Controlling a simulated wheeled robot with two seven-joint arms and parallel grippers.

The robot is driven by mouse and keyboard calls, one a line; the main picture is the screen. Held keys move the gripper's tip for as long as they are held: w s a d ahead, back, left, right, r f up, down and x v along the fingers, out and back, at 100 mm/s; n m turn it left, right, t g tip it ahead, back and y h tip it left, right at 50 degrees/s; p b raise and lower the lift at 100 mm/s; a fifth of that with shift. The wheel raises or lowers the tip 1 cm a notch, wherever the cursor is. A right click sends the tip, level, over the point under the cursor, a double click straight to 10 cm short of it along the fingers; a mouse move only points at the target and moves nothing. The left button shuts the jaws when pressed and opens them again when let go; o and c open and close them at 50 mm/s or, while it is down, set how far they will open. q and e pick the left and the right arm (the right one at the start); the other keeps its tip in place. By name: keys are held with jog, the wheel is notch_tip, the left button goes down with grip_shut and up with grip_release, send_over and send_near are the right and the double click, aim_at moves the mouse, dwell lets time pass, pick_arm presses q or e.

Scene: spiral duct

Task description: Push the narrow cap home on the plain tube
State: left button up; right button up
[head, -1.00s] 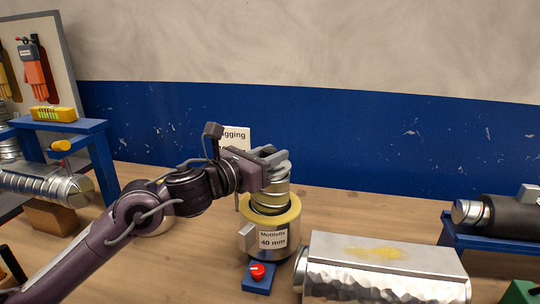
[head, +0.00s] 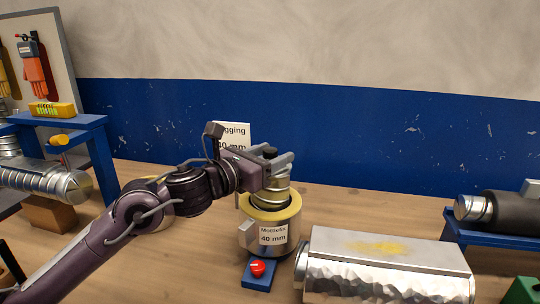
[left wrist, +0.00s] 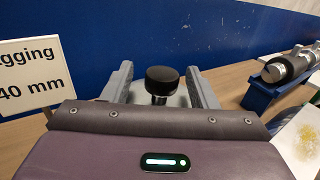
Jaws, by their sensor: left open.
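My left gripper (head: 278,161) is open above a short silver ribbed cylinder (head: 271,194) that stands upright in a yellow-lined ring (head: 288,213). A black round knob (head: 270,152) stands between its fingers; the left wrist view shows the knob (left wrist: 162,80) with a gap on both sides. The ring tops a pale canister (head: 252,237) labelled "Mottlefix 40 mm". Which piece is the narrow cap and which the plain tube I cannot tell for certain; the cylinder's lower end is hidden in the ring. My right gripper is not in view.
A red button on a blue base (head: 257,281) stands before the canister. A dark-sleeved tube (head: 510,212) rests on a blue stand at right. A spiral duct (head: 40,182) lies at left. A lagging sign (head: 231,131) stands behind.

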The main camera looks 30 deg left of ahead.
aim_at(265, 158)
pick_arm(q)
jog(key=shift+s+a+f+b, duration=0.15)
jog(key=shift+s+b, duration=0.2)
jog(key=shift+s, duration=0.15)
jog(key=shift+b+v, duration=0.45)
jog(key=shift+v, duration=0.45)
jog(key=b+v, duration=0.1)
jog(key=v, duration=0.3)
jog(key=shift+s+a, duration=0.1)
jog(key=shift+s, duration=0.35)
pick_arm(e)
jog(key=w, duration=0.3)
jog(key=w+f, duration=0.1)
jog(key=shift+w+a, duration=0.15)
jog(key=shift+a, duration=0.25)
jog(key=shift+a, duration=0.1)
